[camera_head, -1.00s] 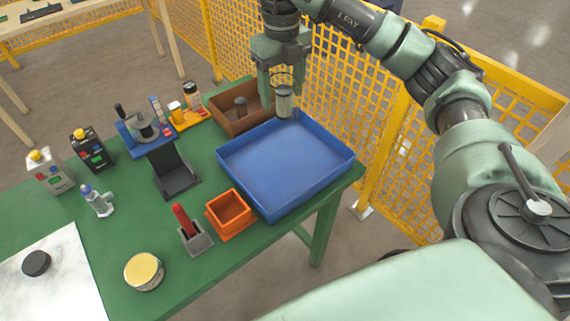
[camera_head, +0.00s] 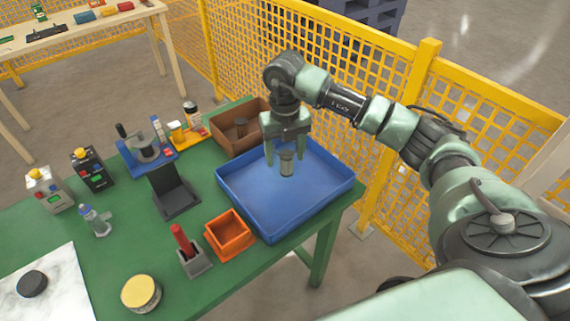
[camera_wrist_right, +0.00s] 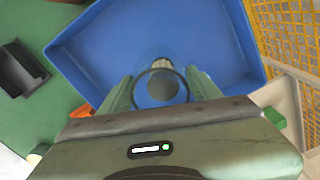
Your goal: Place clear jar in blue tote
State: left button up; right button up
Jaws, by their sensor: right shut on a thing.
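The clear jar (camera_head: 287,163) is held upright between the fingers of my right gripper (camera_head: 286,160), over the blue tote. In the right wrist view the jar (camera_wrist_right: 160,88) shows from above as a round, see-through rim between the two fingers. The blue tote (camera_head: 236,196) is a shallow open tray on the green table's right end, and its floor looks empty. In the right wrist view the tote (camera_wrist_right: 215,30) fills the space beyond the fingers. I cannot tell whether the jar's base touches the tote floor. My left gripper is not in view.
A brown bin (camera_head: 232,143) stands behind the tote, and an orange bin (camera_head: 229,235) is at its front left. A black stand (camera_head: 175,192) and a red-handled tool in a grey holder (camera_head: 188,255) are to the left. A yellow mesh fence (camera_head: 365,120) runs behind the table.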

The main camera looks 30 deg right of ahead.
aim_at(285, 165)
notch_tip(285, 165, down, 4)
jog(key=shift+f+p, duration=0.25)
jog(key=shift+p, duration=0.1)
jog(key=shift+f, duration=0.2)
jog(key=o, duration=1.5)
jog(key=shift+r, duration=0.3)
notch_tip(285, 165, up, 12)
jog(key=shift+f+b, duration=0.1)
jog(key=shift+b, duration=1)
